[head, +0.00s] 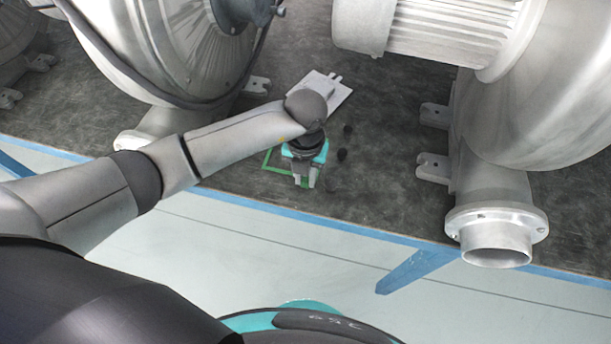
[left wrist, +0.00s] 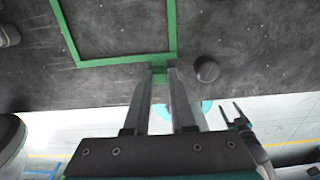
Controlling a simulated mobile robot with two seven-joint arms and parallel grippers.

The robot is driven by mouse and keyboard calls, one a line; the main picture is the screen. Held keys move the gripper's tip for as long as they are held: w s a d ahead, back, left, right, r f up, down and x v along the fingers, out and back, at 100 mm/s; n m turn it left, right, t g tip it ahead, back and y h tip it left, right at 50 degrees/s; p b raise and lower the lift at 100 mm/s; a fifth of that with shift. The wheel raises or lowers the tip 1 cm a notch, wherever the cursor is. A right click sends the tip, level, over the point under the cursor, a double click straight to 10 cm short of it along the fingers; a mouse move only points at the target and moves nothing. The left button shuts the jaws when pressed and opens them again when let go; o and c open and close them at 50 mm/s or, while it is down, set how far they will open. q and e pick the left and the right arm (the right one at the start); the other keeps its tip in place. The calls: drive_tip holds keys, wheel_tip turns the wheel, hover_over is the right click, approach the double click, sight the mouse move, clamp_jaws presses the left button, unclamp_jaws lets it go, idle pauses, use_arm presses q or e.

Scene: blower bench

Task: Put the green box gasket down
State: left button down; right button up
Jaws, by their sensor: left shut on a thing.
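The green box gasket (head: 271,160) is a thin square frame, partly hidden behind my left gripper in the head view. My left gripper (head: 307,184) points down over the dark bench and is shut on the gasket. In the left wrist view the fingertips (left wrist: 160,72) pinch a short green part at the frame's near right corner, and the gasket (left wrist: 112,59) extends away from them. I cannot tell whether the gasket touches the bench. My right gripper (left wrist: 241,113) shows small in the left wrist view, with its fingers apart and nothing between them.
A pale flat plate (head: 325,92) lies behind my left gripper. Small dark knobs (head: 341,155) are on the bench just right of it, one close by in the left wrist view (left wrist: 207,69). Large metal blowers (head: 187,45) (head: 545,90) stand left and right. Blue tape (head: 410,268) marks the pale front.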

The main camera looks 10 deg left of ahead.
use_arm(q)
drive_tip(key=c, duration=1.2)
unclamp_jaws()
drive_tip(key=shift+f, duration=0.1)
drive_tip(key=o, duration=0.4)
drive_tip(key=shift+o, duration=0.2)
wheel_tip(320, 180, up, 12)
drive_tip(key=p, duration=0.2)
drive_tip(key=shift+r, duration=0.2)
